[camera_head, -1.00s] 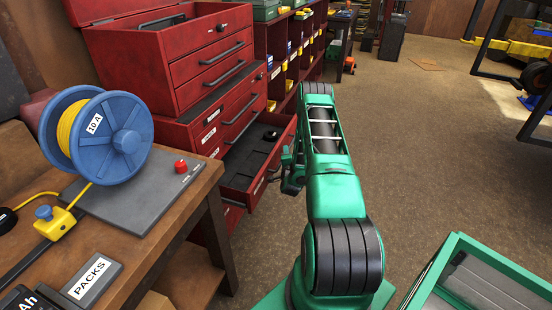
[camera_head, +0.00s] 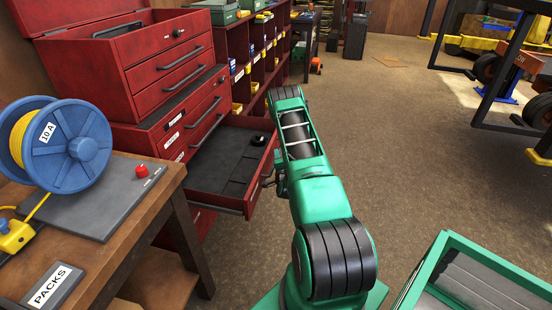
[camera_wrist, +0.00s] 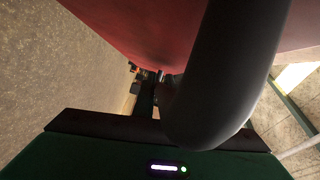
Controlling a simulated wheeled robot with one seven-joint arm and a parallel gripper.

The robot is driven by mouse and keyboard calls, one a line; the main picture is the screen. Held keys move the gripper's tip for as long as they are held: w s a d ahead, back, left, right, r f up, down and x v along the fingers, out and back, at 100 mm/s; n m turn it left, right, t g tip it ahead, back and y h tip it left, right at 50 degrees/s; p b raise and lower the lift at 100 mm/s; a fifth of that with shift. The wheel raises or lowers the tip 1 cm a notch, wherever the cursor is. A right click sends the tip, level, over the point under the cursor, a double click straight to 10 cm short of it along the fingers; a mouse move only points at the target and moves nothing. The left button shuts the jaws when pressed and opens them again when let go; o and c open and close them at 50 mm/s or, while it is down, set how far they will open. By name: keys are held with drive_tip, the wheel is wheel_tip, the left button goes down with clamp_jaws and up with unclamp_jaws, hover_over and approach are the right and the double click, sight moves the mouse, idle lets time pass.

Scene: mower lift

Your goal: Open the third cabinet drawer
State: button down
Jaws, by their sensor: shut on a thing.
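The red tool cabinet (camera_head: 212,88) stands at the left in the head view. One of its lower drawers (camera_head: 262,164) is pulled well out, showing a dark-lined inside with a small black round thing (camera_head: 258,140) near the back corner. My gripper (camera_head: 275,180) is at the front of this drawer, mostly hidden behind my green arm. In the wrist view the drawer's thick dark handle (camera_wrist: 228,75) crosses close to the lens, beside the red drawer front (camera_wrist: 150,30). My gripper is shut on this handle; the fingertips are mostly hidden.
A wooden bench (camera_head: 150,205) with a blue cable reel (camera_head: 75,150) stands at the near left, close to the open drawer. A green-rimmed bin (camera_head: 440,250) is at the lower right. Red shelves (camera_head: 243,45) stand beyond the cabinet.

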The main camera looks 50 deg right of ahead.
drive_tip(key=shift+s+f, duration=0.1)
drive_tip(key=c, duration=1.8)
unclamp_jaws()
drive_tip(key=shift+a, duration=0.1)
drive_tip(key=v, duration=1)
drive_tip(key=shift+s+a, duration=0.1)
drive_tip(key=shift+a, duration=0.05)
